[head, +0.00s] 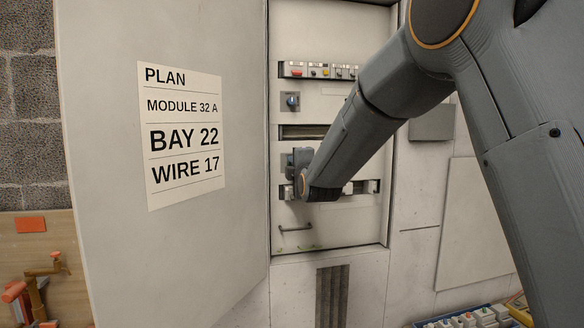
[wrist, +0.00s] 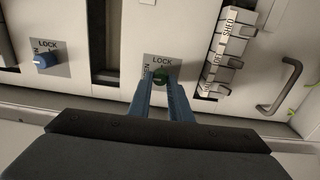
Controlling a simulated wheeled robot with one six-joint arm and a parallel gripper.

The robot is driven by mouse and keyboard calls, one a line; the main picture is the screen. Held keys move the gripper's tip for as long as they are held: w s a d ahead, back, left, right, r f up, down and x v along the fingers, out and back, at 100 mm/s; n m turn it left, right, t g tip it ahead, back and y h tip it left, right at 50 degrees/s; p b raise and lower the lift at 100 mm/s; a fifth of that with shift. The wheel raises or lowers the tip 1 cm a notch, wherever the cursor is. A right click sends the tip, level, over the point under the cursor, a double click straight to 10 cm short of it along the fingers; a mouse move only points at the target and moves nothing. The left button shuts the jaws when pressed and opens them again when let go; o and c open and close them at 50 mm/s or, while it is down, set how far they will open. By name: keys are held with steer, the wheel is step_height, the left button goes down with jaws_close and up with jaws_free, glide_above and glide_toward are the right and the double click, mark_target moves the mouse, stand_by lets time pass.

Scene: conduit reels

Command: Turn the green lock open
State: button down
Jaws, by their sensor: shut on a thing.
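The green lock (wrist: 161,75) is a small round knob on a grey plate marked "LOCK" in the wrist view. My gripper (wrist: 161,85) reaches up to it with its two blue fingers, one on each side, and is shut on the knob. The fingers cover part of the knob and plate, so the exact angle of the knob is hard to read. In the head view my gripper (head: 297,172) is at the lower part of the cabinet panel, and the green lock is hidden behind it.
A blue lock knob (head: 291,101) sits higher on the panel, above a dark slot (head: 303,132). A row of modules (wrist: 228,50) and a metal handle (wrist: 287,82) lie beside the green lock. The open cabinet door (head: 110,245) with a plan sheet (head: 182,133) stands at left.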

steer(key=c, duration=1.6)
jaws_free()
steer(key=shift+s, duration=0.1)
steer(key=shift+b+v, duration=1)
steer(key=shift+v, duration=2.8)
